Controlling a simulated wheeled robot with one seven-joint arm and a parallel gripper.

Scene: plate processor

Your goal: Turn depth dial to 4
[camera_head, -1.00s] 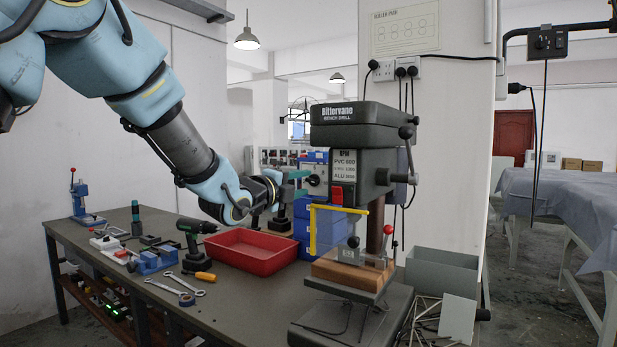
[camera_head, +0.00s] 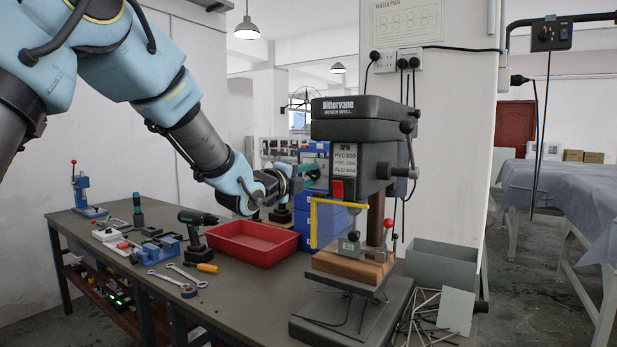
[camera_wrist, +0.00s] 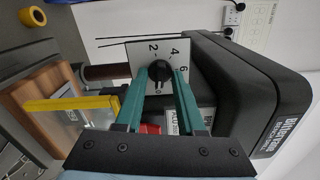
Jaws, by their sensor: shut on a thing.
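The depth dial is a small black knob (camera_wrist: 159,70) on a white scale plate (camera_wrist: 145,54) with the numbers 0, 2, 4 and 6, on the side of the grey bench drill (camera_head: 352,122). In the wrist view my gripper (camera_wrist: 162,80) has its two green fingers on either side of the knob, shut on it. The fingers cover part of the scale, and I cannot make out where the knob points. In the head view my gripper (camera_head: 314,172) reaches the drill's left side and hides the dial.
A yellow-framed guard (camera_head: 340,204) hangs below the drill head, above a wooden block (camera_head: 348,264). A red switch (camera_head: 337,189) is close beside my gripper. A red tray (camera_head: 262,260), a cordless drill (camera_head: 193,228) and wrenches (camera_head: 182,274) lie on the bench.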

